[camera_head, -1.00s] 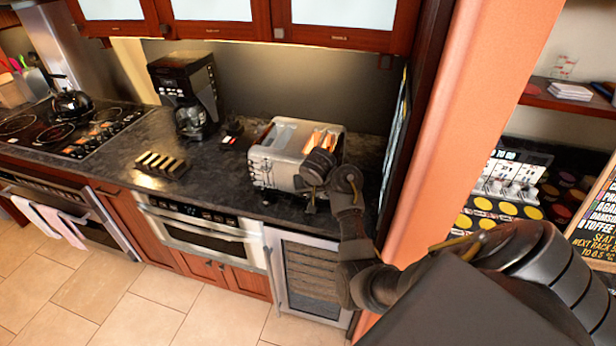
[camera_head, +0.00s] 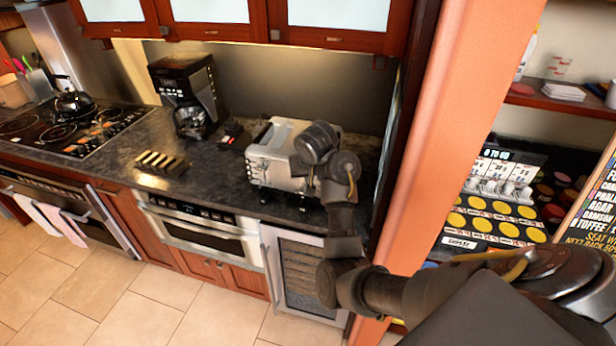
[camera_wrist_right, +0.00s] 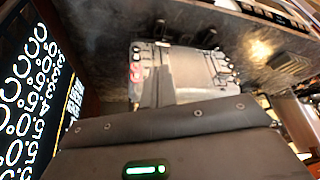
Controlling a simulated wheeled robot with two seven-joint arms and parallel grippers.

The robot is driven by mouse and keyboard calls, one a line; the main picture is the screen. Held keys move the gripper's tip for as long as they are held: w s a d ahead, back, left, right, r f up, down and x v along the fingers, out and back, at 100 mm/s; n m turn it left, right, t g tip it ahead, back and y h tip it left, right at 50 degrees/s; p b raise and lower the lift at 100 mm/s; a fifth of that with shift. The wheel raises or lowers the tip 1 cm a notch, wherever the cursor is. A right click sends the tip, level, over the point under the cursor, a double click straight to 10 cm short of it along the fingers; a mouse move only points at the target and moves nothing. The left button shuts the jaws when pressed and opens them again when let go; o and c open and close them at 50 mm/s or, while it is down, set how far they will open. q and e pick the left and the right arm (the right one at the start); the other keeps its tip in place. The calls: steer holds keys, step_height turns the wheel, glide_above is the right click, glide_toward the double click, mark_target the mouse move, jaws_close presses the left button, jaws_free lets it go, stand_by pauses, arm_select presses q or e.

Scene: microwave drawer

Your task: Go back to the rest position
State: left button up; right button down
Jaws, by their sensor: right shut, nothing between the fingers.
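The microwave drawer (camera_head: 205,232) is set in the cabinets under the counter in the head view, and its front looks closed. My right arm comes in from the right, and its wrist bends over the toaster. My right gripper (camera_head: 302,178) is at the toaster's right side in the head view, mostly hidden by my wrist. Its slim fingers also show in the right wrist view (camera_wrist_right: 160,82), shut and empty, pointing toward the toaster. I cannot tell whether they touch it. My left gripper is not in view.
A silver toaster (camera_head: 272,158) stands on the dark counter (camera_head: 225,180). A coffee maker (camera_head: 185,95), a small slotted rack (camera_head: 162,163) and a stove (camera_head: 65,132) are to its left. An orange pillar (camera_head: 440,150) rises close to my right arm. Open floor lies at lower left.

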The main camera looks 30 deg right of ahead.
stand_by(0.3)
steer(key=s+a+f+n+g+y+b, duration=0.15)
steer(key=a+f, duration=0.25)
steer(key=f, duration=0.9)
steer(key=a+f+n+y+b, duration=0.1)
steer(key=a+f+b, duration=0.25)
steer(key=f, duration=0.95)
steer(key=s+a+f+b, duration=0.1)
steer(key=s+f, duration=0.2)
steer(key=f, duration=0.3)
steer(key=s+a+f+n+y+b, duration=0.1)
steer(key=s+f, duration=0.2)
steer(key=f, duration=0.3)
steer(key=s+a+f+b, duration=0.1)
steer(key=s+a+f, duration=0.15)
steer(key=f, duration=0.35)
steer(key=s+d+f+n+g+b, duration=0.1)
steer(key=s+f+b, duration=0.2)
steer(key=s+f, duration=1.1)
steer(key=s+d+f+n+g+b, duration=0.1)
steer(key=s+f+n+b, duration=0.1)
steer(key=s+f, duration=1.15)
steer(key=s+d+f+h+b, duration=0.1)
steer(key=s, duration=1.4)
steer(key=shift+d+f+n, duration=0.2)
steer(key=shift+d+n, duration=0.05)
steer(key=shift+n, duration=0.2)
